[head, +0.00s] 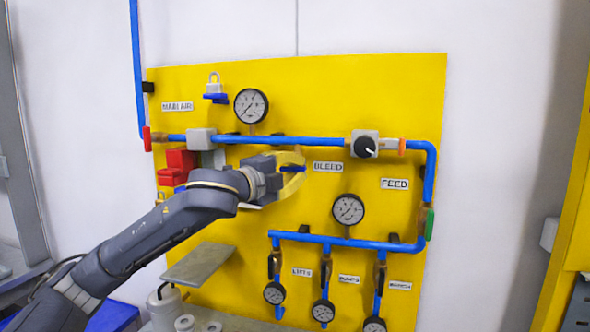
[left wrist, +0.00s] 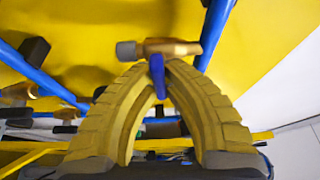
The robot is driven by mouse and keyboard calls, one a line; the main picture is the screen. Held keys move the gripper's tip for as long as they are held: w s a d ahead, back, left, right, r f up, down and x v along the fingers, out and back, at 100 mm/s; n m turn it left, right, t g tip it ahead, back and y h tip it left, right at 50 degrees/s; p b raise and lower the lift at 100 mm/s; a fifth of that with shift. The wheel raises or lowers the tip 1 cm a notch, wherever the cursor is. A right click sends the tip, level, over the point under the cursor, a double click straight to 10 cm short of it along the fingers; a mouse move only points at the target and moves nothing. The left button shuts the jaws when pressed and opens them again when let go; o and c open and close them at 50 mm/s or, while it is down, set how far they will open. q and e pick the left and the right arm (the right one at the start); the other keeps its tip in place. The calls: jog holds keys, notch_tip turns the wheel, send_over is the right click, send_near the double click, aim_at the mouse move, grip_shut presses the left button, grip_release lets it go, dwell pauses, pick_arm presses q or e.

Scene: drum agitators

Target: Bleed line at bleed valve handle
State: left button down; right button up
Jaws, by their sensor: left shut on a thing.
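The bleed valve handle (head: 292,168) is a small blue lever just left of the BLEED label (head: 327,167) on the yellow panel. My left gripper (head: 302,168) reaches it from the left and is shut on it. In the left wrist view, the yellow ribbed fingers of my left gripper (left wrist: 160,72) meet at the blue handle (left wrist: 180,76). The handle hangs below a brass valve body (left wrist: 172,47) with a grey end. Part of the handle is hidden by the fingers. My right gripper is not in view.
A blue pipe (head: 290,140) runs above the gripper, with a gauge (head: 251,105) over it and a black knob (head: 365,146) to the right. Red blocks (head: 181,158) stand close left of the gripper. A grey shelf (head: 198,264) juts out below the arm. A lower gauge (head: 348,209) sits to the right.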

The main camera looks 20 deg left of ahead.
pick_arm(q)
jog(key=shift+m, duration=0.4)
jog(key=c, duration=1.5)
grip_release()
jog(key=shift+o, duration=0.2)
jog(key=shift+s, duration=0.1)
jog(key=v, duration=1.1)
jog(key=shift+s+r, duration=0.15)
jog(key=shift+s, duration=0.2)
jog(key=shift+a, duration=0.1)
